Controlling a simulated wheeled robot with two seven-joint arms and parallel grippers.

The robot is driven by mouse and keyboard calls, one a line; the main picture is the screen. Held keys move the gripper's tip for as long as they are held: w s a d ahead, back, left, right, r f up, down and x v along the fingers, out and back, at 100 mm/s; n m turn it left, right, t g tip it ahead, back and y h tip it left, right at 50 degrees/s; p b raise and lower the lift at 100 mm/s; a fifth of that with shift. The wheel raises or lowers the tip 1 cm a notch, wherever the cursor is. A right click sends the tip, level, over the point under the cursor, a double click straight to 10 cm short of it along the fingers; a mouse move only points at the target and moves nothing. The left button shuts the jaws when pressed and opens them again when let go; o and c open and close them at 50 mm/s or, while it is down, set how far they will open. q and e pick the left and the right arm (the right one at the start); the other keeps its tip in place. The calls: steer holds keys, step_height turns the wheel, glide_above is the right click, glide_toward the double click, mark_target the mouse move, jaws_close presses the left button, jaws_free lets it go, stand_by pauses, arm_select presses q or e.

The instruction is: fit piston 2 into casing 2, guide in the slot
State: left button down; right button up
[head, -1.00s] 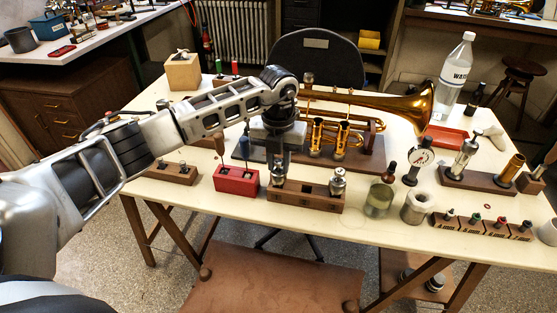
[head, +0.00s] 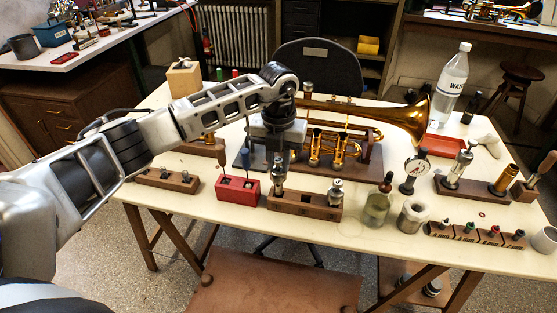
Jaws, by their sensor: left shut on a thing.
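The brass horn (head: 402,115) lies in a wooden stand (head: 366,161) at the middle of the table, bell to the right. Its valve casings (head: 338,150) show at its front, partly behind my left gripper and arm; I cannot tell which is casing 2 or see its slot. My left gripper (head: 281,160) points down and is shut on a silver piston (head: 278,178) at the left end of a long wooden rack (head: 304,204). I cannot tell whether the piston's lower end is still in the rack. Another piston (head: 335,192) stands at the rack's right. My right gripper is not in view.
A red block (head: 237,187) and a small wooden rack (head: 166,180) stand left of the long rack. A glass jar (head: 376,211), metal cup (head: 412,216), dial gauge (head: 415,168) and water bottle (head: 453,82) stand to the right. The front table strip is mostly clear.

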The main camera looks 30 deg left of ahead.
arm_select(q)
steer(key=shift+r+p, duration=0.65)
steer(key=shift+r, duration=0.45)
steer(key=shift+r+p, duration=0.55)
steer(key=shift+r, duration=0.2)
steer(key=shift+r+p, duration=0.4)
steer(key=shift+r, duration=0.75)
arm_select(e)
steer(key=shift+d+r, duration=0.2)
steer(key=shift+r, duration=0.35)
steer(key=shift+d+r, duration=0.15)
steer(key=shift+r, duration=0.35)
arm_select(q)
steer(key=shift+d, duration=0.1)
